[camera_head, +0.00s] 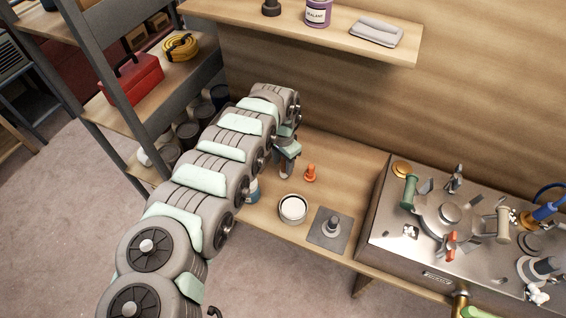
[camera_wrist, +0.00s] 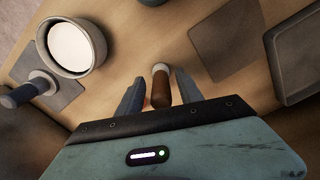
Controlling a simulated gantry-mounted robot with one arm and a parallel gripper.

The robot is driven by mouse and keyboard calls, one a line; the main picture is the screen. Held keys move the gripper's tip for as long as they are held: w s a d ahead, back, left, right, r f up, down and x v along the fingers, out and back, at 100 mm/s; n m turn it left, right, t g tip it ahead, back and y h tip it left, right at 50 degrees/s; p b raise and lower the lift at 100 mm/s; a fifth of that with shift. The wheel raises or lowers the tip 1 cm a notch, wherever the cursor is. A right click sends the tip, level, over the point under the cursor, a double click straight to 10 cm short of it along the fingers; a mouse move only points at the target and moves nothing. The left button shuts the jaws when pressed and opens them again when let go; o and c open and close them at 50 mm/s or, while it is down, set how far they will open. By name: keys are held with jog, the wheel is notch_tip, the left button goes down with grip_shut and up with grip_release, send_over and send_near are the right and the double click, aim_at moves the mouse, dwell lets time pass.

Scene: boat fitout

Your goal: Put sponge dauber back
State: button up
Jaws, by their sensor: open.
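An orange-brown stubby piece (camera_wrist: 160,88) with a pale round end stands or lies between my fingers in the wrist view; I take it for the sponge dauber, though its sponge cannot be made out. An orange piece (camera_head: 310,173), probably the same one, shows upright on the bench beside my gripper (camera_head: 287,161) in the head view. My gripper (camera_wrist: 158,92) is open, one finger on each side of the piece, with visible gaps. The piece's lower part is hidden behind the gripper body in the wrist view.
A bowl with white contents (camera_head: 293,209) stands nearby. A grey mat (camera_head: 318,238) carries a grey knobbed tool (camera_head: 333,225). Another mat (camera_wrist: 225,42) is bare, with a tray (camera_wrist: 277,65) beside it. A blue-labelled jar (camera_head: 252,190) is partly behind my arm. A metal fixture (camera_head: 385,240) stands right.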

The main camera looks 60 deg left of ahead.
jog(key=shift+r, duration=0.1)
notch_tip(320, 180, up, 12)
jog(key=p, duration=0.2)
jog(key=shift+r+p, duration=0.1)
jog(key=shift+p, duration=0.2)
